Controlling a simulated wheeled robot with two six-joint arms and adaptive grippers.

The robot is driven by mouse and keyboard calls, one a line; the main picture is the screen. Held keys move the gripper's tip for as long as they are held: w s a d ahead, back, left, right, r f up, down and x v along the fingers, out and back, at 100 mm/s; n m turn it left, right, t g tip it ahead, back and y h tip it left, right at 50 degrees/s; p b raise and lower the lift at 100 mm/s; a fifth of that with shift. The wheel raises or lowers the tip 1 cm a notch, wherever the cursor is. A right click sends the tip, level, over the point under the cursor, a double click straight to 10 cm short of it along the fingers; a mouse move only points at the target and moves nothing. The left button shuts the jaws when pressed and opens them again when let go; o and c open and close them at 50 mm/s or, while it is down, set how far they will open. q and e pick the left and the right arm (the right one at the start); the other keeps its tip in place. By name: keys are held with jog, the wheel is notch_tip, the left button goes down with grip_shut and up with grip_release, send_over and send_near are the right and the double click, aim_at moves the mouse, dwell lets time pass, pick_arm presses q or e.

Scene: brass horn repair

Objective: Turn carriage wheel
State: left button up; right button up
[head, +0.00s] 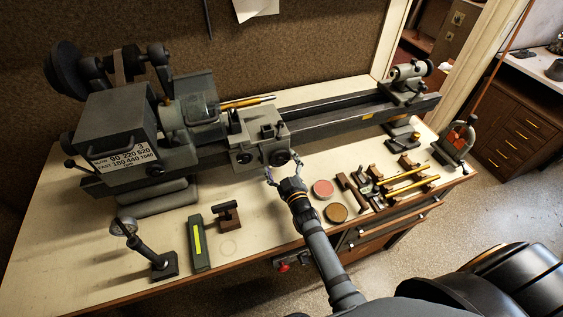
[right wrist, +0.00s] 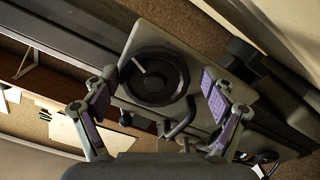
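The lathe carriage (head: 252,143) sits on the bed near the middle of the bench. Its dark round carriage wheel (head: 279,158) faces the front of the bench. In the right wrist view the wheel (right wrist: 153,77) shows as a black disc with a pale mark on its face. My right gripper (head: 282,167) is open in front of the wheel. In the right wrist view its two purple-padded fingers (right wrist: 160,92) stand on either side of the wheel, with a gap on each side. I cannot tell how deep the fingers reach. My left gripper is not in view.
The headstock (head: 120,128) is at left and the tailstock (head: 405,80) at far right of the bed (head: 340,115). A red tin (head: 323,189), a brown tin (head: 336,213) and several small tools lie right of my arm. A green level-like block (head: 198,243) lies left.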

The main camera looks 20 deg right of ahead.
jog(key=shift+a, duration=0.1)
jog(key=shift+s, duration=0.25)
jog(key=s, duration=1.1)
jog(key=shift+s+d, duration=0.25)
